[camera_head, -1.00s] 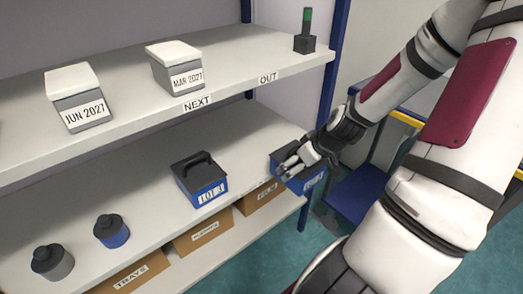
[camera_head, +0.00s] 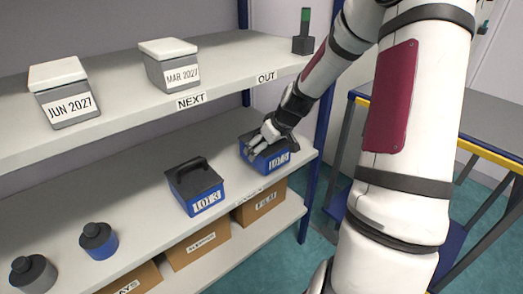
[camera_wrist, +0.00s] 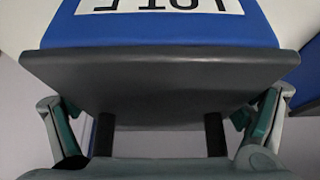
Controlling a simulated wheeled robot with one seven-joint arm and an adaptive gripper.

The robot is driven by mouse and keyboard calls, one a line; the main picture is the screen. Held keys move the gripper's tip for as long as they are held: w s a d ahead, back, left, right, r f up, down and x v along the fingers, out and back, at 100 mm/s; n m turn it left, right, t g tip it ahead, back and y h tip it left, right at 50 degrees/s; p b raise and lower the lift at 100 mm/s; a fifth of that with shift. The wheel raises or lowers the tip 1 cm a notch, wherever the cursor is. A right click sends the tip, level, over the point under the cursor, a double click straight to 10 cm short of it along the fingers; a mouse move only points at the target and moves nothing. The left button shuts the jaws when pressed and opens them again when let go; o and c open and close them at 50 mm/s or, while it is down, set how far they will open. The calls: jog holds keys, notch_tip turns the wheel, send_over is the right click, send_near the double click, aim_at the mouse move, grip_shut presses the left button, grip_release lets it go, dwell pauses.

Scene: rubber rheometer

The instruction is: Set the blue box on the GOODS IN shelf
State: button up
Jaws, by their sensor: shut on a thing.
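A blue box (camera_head: 268,158) with a dark lid and a white front label is at the right end of the lower shelf (camera_head: 150,228). My gripper (camera_head: 262,141) is shut on it from above. I cannot tell whether the box's base touches the shelf. In the wrist view the box's blue side (camera_wrist: 60,28) is upside down, with the label partly cut off, and the dark lid and two handle posts lie between my fingers. A second blue box (camera_head: 195,186) with a dark handle stands to its left. No GOODS IN sign is readable.
The upper shelf (camera_head: 120,115), marked NEXT and OUT, overhangs the lower one and holds two grey bins (camera_head: 170,68) and a green-topped black item (camera_head: 303,40). Two round containers (camera_head: 98,241) stand at lower left. Cardboard boxes (camera_head: 200,248) sit below. A blue post (camera_head: 322,125) is at right.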

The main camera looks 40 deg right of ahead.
jog(key=shift+w, duration=0.8)
jog(key=shift+f+b, duration=0.5)
jog(key=shift+f, duration=0.2)
jog(key=shift+f, duration=0.15)
jog(key=o, duration=1.5)
jog(key=shift+o, duration=0.2)
jog(key=p+v, duration=0.4)
jog(key=v, duration=0.8)
